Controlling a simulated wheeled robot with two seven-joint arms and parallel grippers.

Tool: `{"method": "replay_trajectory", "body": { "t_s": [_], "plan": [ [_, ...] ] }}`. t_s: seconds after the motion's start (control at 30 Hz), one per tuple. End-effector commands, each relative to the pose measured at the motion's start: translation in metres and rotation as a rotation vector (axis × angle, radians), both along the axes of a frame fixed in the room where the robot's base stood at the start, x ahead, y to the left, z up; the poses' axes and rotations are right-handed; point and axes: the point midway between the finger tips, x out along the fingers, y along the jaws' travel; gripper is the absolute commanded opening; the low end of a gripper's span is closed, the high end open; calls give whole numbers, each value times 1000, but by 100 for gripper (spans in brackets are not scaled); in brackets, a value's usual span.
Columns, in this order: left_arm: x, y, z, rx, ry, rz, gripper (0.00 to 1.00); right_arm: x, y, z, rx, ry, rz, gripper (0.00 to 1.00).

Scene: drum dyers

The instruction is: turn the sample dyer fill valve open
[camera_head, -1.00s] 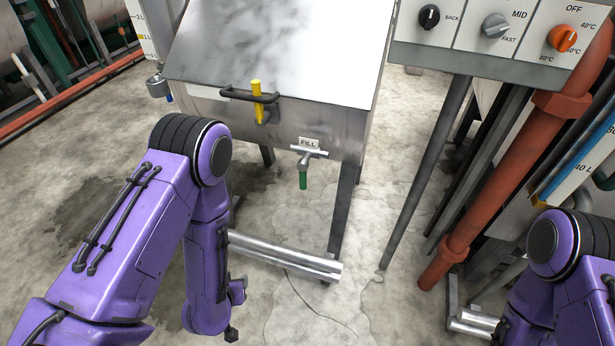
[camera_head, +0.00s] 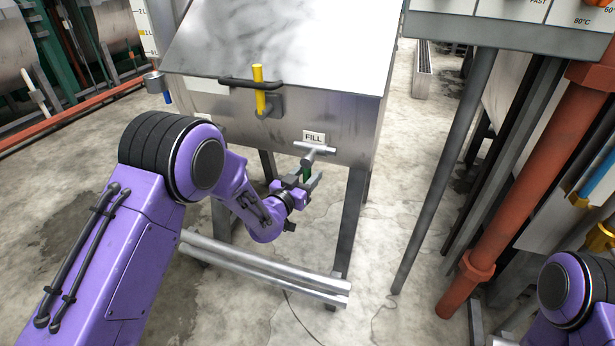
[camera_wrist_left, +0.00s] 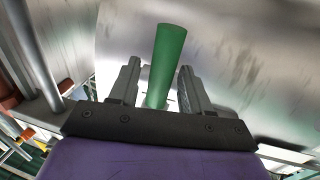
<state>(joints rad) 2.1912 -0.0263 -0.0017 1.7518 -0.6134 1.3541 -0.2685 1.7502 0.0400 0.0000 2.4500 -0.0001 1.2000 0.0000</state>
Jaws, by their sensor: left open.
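The sample dyer (camera_head: 310,115) is a grey metal box on legs with a sloped lid. Its fill valve (camera_head: 316,150) sits on the front under a FILL label (camera_head: 314,137). The green valve handle (camera_head: 307,173) hangs down from it, partly hidden by the gripper in the head view. My left gripper (camera_head: 308,182) is open at the handle. In the left wrist view the green handle (camera_wrist_left: 166,62) stands between the two open fingers (camera_wrist_left: 157,90), with a gap visible to the right finger. My right gripper is out of view; only part of that arm shows at the lower right.
A yellow lever (camera_head: 259,90) and a black bar handle (camera_head: 250,84) are on the dyer's front. Silver pipes (camera_head: 270,270) run low beneath it. A grey post (camera_head: 445,170) and a red pipe (camera_head: 525,190) stand at the right, below a control panel (camera_head: 520,20).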

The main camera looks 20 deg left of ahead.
Motion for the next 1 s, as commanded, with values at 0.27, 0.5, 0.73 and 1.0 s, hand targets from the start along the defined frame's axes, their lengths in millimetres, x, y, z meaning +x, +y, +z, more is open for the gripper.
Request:
{"method": "replay_trajectory", "body": {
  "t_s": [0.27,0.5,0.73,1.0],
  "plan": [
    [4,-1,0,0,1,1,48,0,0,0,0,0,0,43],
    [4,-1,0,0,1,1,0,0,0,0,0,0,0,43],
    [4,-1,0,-17,2,1,0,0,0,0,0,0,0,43],
    [3,-7,0,-146,8,1,0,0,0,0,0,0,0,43]
  ]
}}
